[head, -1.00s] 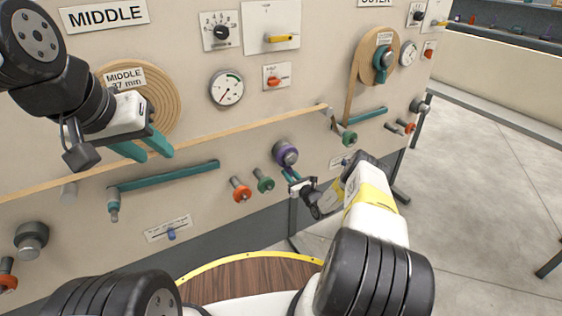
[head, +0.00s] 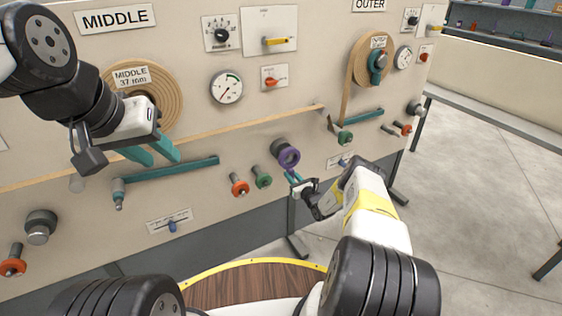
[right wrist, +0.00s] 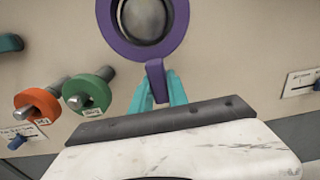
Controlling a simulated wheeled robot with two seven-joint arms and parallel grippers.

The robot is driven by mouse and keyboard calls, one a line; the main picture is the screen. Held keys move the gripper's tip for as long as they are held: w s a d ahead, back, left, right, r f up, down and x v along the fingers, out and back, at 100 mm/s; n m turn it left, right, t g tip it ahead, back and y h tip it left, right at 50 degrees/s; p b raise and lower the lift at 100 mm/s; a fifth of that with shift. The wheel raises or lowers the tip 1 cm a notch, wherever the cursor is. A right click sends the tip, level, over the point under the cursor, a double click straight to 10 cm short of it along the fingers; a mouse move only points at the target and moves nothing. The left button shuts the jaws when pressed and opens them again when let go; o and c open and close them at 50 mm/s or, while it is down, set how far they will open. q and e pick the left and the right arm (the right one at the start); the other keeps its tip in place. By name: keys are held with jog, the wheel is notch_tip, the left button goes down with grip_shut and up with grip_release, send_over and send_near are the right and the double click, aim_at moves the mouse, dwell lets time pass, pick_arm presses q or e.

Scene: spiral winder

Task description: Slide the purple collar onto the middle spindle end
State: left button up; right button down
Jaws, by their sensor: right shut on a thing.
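The purple collar (head: 296,157) is a ring with a short tab, at the grey spindle end (head: 278,144) on the panel. In the right wrist view the collar (right wrist: 152,56) surrounds the round grey face of the spindle end (right wrist: 144,18). How deep it sits is hard to tell. My right gripper (head: 293,179) is shut on the collar's tab from below; its teal fingertips (right wrist: 157,88) show on both sides of the tab. My left gripper (head: 154,153) is open and empty, in front of the wooden coil marked MIDDLE.
Green (head: 262,178) and orange (head: 239,185) collars sit on pegs just left of the spindle. A teal crank arm (head: 172,170) and a slider scale (head: 170,222) are further left. A wood strip (head: 225,129) crosses the panel above. Free floor lies right.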

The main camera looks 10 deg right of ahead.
jog(key=r+v, duration=0.1)
jog(key=v, duration=1.2)
jog(key=shift+r, duration=0.15)
dwell(0.8)
